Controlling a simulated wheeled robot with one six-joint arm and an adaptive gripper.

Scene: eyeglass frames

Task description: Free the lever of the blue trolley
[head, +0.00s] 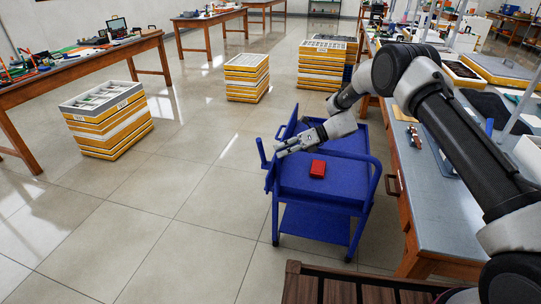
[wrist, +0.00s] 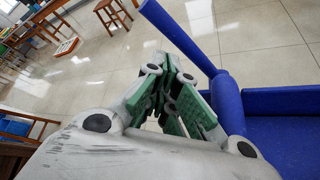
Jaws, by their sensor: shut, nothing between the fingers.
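The blue trolley (head: 340,178) stands upright on the floor in the middle of the head view. A short blue bar (head: 262,153) rises at its left end, and a slanting one (head: 291,121) rises farther back; I cannot tell which is the lever. My gripper (head: 280,148) is above the trolley's left end, close to the short bar. In the wrist view, my gripper (wrist: 172,82) is shut and empty, its green-padded fingers together. A blue bar (wrist: 183,38) slants past the fingers' right side; contact is unclear. The trolley's blue body (wrist: 285,103) fills the right.
A grey-topped workbench (head: 430,190) stands close on the right. A brown slatted surface (head: 340,289) is at the front. Stacked yellow-and-white crates (head: 104,120) stand at left; the floor between is clear.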

